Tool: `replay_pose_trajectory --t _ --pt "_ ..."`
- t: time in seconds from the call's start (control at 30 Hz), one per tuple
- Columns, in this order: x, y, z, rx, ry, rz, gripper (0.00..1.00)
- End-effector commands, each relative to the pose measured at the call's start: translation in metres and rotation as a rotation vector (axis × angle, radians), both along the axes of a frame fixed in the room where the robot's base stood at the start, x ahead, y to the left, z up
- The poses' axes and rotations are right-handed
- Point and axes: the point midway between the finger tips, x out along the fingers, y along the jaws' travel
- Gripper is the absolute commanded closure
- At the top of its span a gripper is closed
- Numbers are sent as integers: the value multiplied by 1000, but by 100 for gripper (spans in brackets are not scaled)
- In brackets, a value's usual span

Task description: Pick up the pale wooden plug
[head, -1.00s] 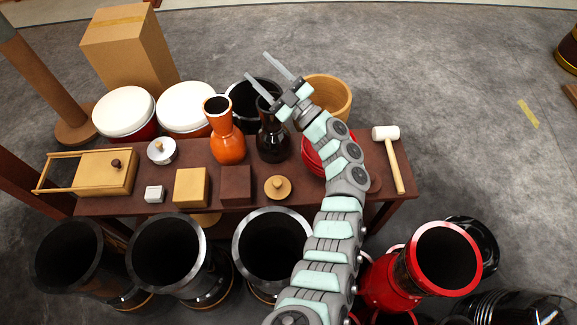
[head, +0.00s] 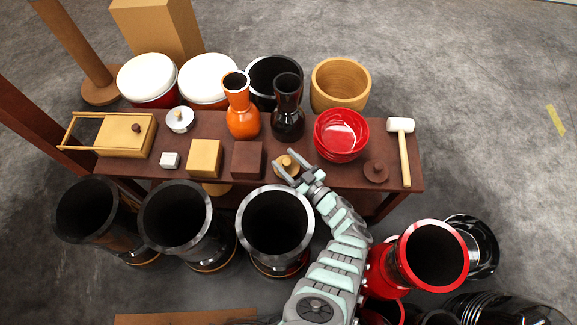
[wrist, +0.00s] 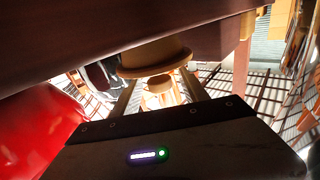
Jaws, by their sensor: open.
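The pale wooden plug (head: 288,163), a round disc with a knob, sits near the front edge of the brown bench (head: 225,185), right of the dark brown block. My gripper (head: 284,160) is at it, with open fingers reaching over it and partly hiding it in the head view. In the wrist view the plug's wide tan disc (wrist: 155,58) shows just beyond the fingertips, and a narrower pale part lies between the two fingers (wrist: 158,92). I cannot tell whether either finger touches it.
The dark brown block (head: 248,160) and tan block (head: 205,157) stand to the left. Red bowls (head: 341,135), a dark brown plug (head: 375,173) and a mallet (head: 403,150) are to the right. Orange (head: 242,120) and black (head: 288,118) goblet drums stand behind. Open drums line the front.

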Motion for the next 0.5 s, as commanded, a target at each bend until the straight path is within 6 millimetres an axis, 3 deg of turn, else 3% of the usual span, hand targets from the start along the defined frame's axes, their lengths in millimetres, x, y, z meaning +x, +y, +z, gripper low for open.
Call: replay_pose_trajectory --t 0.2,0.5 --pt "17 14 -1 2 1 0 48" --pt "21 19 -1 1 2 -1 48"
